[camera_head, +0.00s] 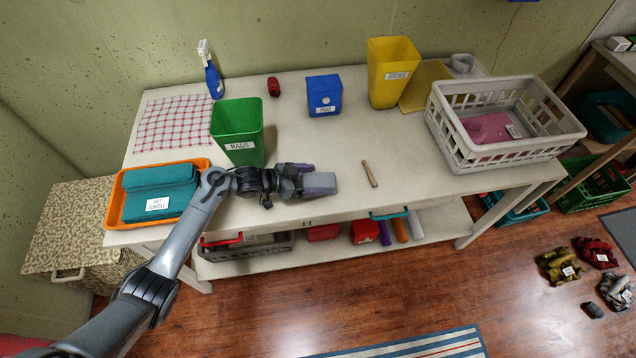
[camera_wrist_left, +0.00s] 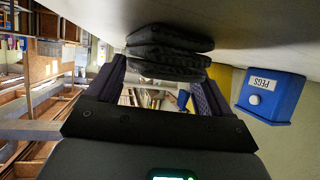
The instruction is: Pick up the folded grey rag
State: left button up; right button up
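The folded grey rag (camera_head: 320,184) lies near the front edge of the white table, right at the fingertips of my left gripper (camera_head: 304,178). In the left wrist view, which is upside down, the rag (camera_wrist_left: 168,48) shows as a dark stack of folds against the table top. There the fingers of my left gripper (camera_wrist_left: 160,88) are spread apart, with the rag at or just beyond their tips. Whether they touch it cannot be told. The green bin labelled RAGS (camera_head: 238,130) stands behind the gripper. My right gripper is not in view.
An orange tray (camera_head: 115,207) with teal cloths is at left. A wooden peg-like stick (camera_head: 369,173) lies right of the rag. Farther back stand a blue PEGS box (camera_head: 324,95), a yellow bin (camera_head: 391,72) and a white crate (camera_head: 460,148). Table middle is clear.

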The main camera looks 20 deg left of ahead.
pick_arm(q)
jog(key=shift+f, duration=0.1)
jog(key=c, duration=0.4)
jog(key=shift+c, duration=0.2)
